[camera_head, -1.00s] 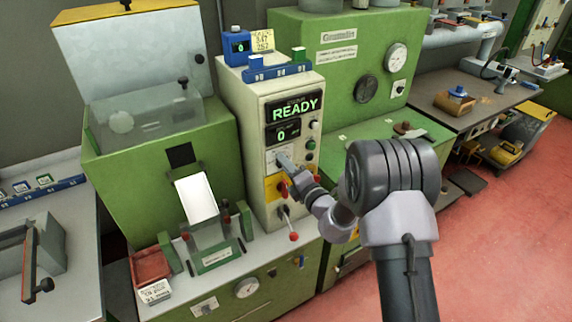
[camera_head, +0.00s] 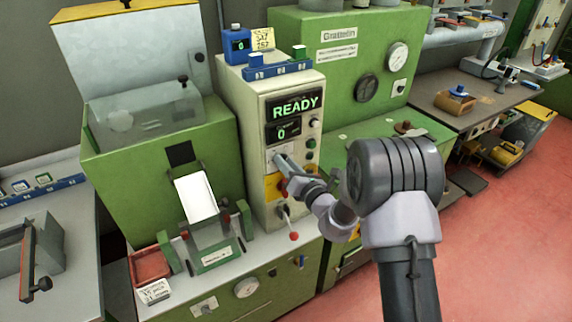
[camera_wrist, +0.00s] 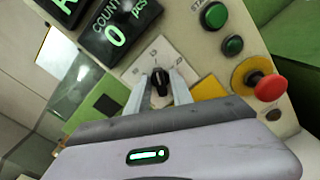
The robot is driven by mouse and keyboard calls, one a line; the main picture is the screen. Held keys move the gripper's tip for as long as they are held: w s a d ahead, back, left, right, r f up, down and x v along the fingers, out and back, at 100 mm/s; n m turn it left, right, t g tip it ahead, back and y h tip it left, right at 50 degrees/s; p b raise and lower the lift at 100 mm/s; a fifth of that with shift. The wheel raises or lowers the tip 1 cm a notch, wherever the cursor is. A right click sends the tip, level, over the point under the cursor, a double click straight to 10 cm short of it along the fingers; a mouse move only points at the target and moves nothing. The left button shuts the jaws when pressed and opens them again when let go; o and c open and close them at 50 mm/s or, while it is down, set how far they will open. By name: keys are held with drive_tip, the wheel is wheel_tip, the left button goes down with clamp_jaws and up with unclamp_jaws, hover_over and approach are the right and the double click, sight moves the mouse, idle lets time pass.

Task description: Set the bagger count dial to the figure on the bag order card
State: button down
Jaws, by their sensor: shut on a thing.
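The bagger's cream control panel carries a black dial knob (camera_wrist: 160,82) on a pale marked plate (camera_wrist: 135,72). My gripper (camera_wrist: 161,92) is shut on this knob, one finger on each side, in the wrist view. In the head view my gripper (camera_head: 281,160) reaches the panel and hides the knob. The count display (camera_head: 283,133) reads 0, and it also shows 0 pcs in the wrist view (camera_wrist: 115,35). A sign above reads READY (camera_head: 295,107). A small white card (camera_head: 154,291) with printed lines stands at the front left; its figures are too small to read surely.
A red emergency button (camera_wrist: 270,87) and green buttons (camera_wrist: 215,16) sit right of the dial. A red-knobbed lever (camera_head: 293,236) is below. A red tray (camera_head: 151,265) is at the left.

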idle(0.5)
drive_tip(key=c, duration=1.4)
unclamp_jaws()
drive_tip(key=shift+c, duration=0.2)
drive_tip(key=p+v, duration=0.1)
drive_tip(key=v, duration=1.6)
drive_tip(key=shift+s+d+p, duration=0.2)
drive_tip(key=shift+p, duration=0.2)
